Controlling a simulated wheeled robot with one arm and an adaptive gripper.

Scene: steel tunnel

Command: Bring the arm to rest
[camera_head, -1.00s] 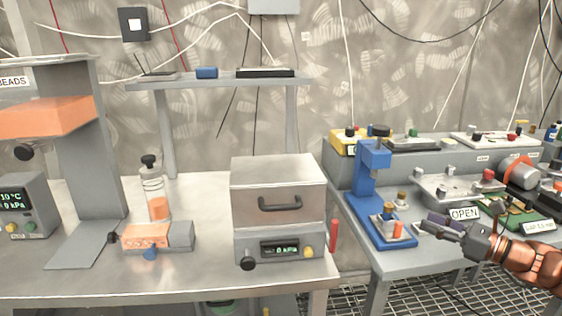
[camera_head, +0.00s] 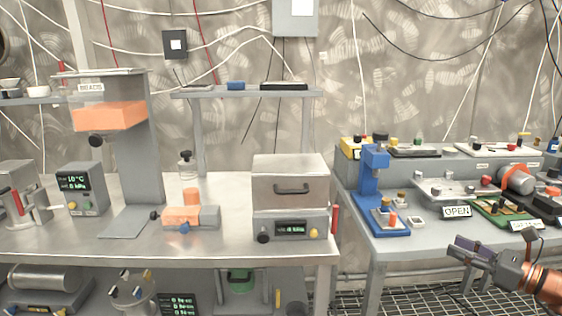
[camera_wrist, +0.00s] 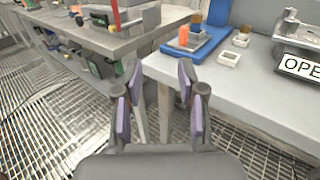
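My gripper (camera_head: 472,252) hangs in the air at the lower right of the head view, in front of the right bench's front edge. Its two purple-padded fingers also show in the wrist view (camera_wrist: 160,105), spread apart with nothing between them. The grated floor shows below and beyond them. My copper-coloured arm enters from the right edge of the head view.
The right bench (camera_head: 395,252) holds a blue press (camera_head: 372,185), a small white square piece (camera_head: 416,221) and an OPEN sign (camera_head: 457,211). The left bench (camera_head: 130,247) carries a grey oven box (camera_head: 290,190) and an orange block (camera_head: 181,215). Grated floor (camera_wrist: 60,125) lies between them.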

